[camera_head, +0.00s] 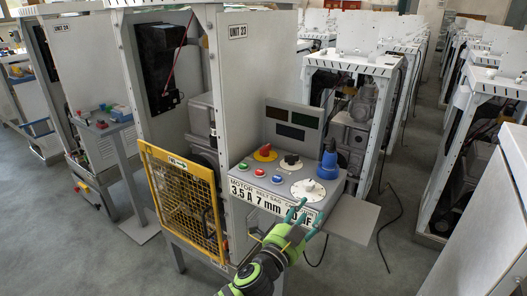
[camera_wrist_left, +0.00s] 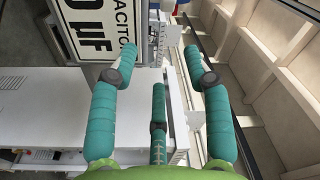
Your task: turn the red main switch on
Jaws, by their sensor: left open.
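The red main switch (camera_head: 265,150) is a red rotary knob on a yellow round base, at the back left of the sloped control panel (camera_head: 285,183). I cannot tell from here whether it stands at on or off. My left gripper (camera_head: 303,215) is open and empty, with teal fingers, in front of the panel's lower front edge near the white label strip. It is apart from the switch, below and to the right of it. In the left wrist view the fingers (camera_wrist_left: 159,58) are spread, with part of the label (camera_wrist_left: 95,30) at the upper left; the switch is not visible there.
The panel also carries a black knob (camera_head: 291,162), a white dial (camera_head: 308,189), a blue plug-like part (camera_head: 328,162) and small coloured buttons (camera_head: 259,173). A yellow mesh guard (camera_head: 183,198) stands left. A grey side shelf (camera_head: 352,220) juts out right. Open floor lies at right.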

